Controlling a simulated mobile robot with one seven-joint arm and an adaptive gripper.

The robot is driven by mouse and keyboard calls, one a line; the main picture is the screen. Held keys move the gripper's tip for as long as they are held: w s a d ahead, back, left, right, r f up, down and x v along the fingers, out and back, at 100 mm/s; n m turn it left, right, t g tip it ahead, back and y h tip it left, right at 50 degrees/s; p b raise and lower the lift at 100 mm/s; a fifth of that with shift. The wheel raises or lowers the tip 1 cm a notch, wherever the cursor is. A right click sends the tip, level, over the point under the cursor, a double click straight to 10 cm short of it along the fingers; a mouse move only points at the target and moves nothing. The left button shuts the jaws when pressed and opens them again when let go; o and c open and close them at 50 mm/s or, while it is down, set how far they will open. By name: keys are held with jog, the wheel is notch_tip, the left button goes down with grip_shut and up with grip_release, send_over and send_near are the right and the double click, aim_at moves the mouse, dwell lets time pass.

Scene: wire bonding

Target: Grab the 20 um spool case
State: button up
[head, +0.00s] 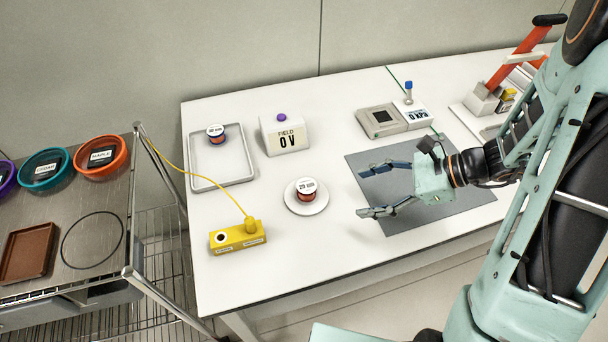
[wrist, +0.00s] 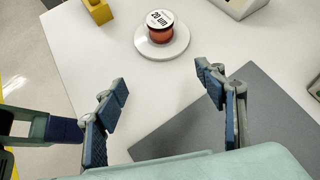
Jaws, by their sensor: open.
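The 20 um spool case (head: 307,189) is a small round case with a white labelled top and a red-orange body. It stands upright on a round white dish (head: 307,207) near the middle of the table. In the wrist view the case (wrist: 159,27) reads "20 um" and sits on the dish (wrist: 148,50), beyond the fingertips. My gripper (head: 369,190) is open and empty, to the right of the case in the head view and apart from it. Its two blue fingers (wrist: 163,88) are spread wide, with bare table between them.
A second spool case (head: 216,133) stands in a grey tray (head: 221,183) at the back left. A yellow block (head: 238,236) with a cable is at front left. The "FIELD 0 V" box (head: 285,137) stands behind the dish. A grey mat (head: 440,217) lies under my gripper.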

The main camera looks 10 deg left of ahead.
aim_at(306, 185)
jog(key=a+m+y, duration=0.1)
jog(key=a, duration=0.1)
jog(key=a+r+m+y, duration=0.1)
jog(key=a+y, duration=0.1)
jog(key=shift+w+a+t, duration=0.15)
jog(key=shift+a+t, duration=0.05)
jog(key=shift+t, duration=0.1)
jog(key=x, duration=0.4)
jog(key=shift+a, duration=0.3)
jog(key=shift+x, duration=3.05)
jog(key=shift+f, duration=0.2)
jog(key=shift+c, duration=0.2)
jog(key=c, duration=1.3)
jog(key=shift+r, duration=0.1)
jog(key=shift+c, duration=0.2)
